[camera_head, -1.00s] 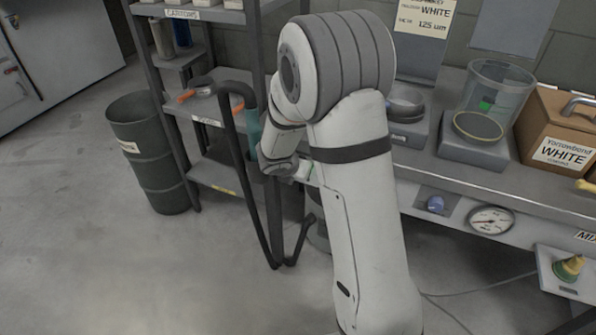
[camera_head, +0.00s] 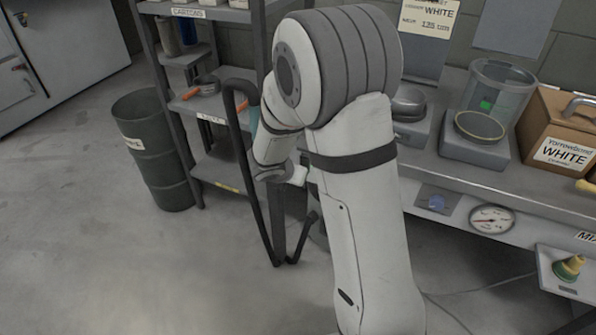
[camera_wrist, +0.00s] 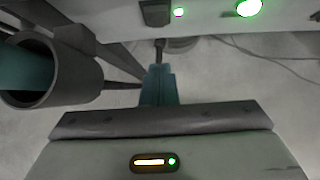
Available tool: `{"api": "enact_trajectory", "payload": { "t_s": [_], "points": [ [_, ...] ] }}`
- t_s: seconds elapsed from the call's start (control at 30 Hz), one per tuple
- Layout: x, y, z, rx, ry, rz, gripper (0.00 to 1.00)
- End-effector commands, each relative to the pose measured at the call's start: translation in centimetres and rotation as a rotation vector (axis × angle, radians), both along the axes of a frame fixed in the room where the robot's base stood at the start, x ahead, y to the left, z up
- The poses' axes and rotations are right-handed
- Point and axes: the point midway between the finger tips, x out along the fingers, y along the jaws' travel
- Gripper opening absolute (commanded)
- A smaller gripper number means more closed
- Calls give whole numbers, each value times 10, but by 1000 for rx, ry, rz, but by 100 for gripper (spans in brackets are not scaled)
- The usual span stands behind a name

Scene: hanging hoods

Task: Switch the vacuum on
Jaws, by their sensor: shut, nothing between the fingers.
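My gripper shows in the wrist view (camera_wrist: 159,72) as narrow teal fingers, shut and empty. A small dark stalk shows between fingers and block, and contact cannot be told. In the head view my arm hides the fingers and this panel. No vacuum is clearly identifiable.
A dark ring around a teal tube (camera_wrist: 45,70) is close at left in the wrist view. In the head view, a black bent hose or frame (camera_head: 240,150) stands beside my wrist. A grey shelf (camera_head: 205,120) and dark drum (camera_head: 155,150) are left; the workbench (camera_head: 540,190) is right.

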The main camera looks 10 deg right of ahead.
Motion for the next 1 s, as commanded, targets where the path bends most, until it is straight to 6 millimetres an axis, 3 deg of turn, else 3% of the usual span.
{"api": "enact_trajectory", "payload": {
  "t_s": [0.03, 0.1, 0.4, 1.0],
  "points": [
    [-7, 7, 16, 1, -6, 3, 0],
    [-18, 15, 27, 1, -6, 3, 0],
    [-52, 39, 57, 0, -4, 0, 0],
    [-59, 44, 61, -1, -2, -1, 0]
  ]
}}
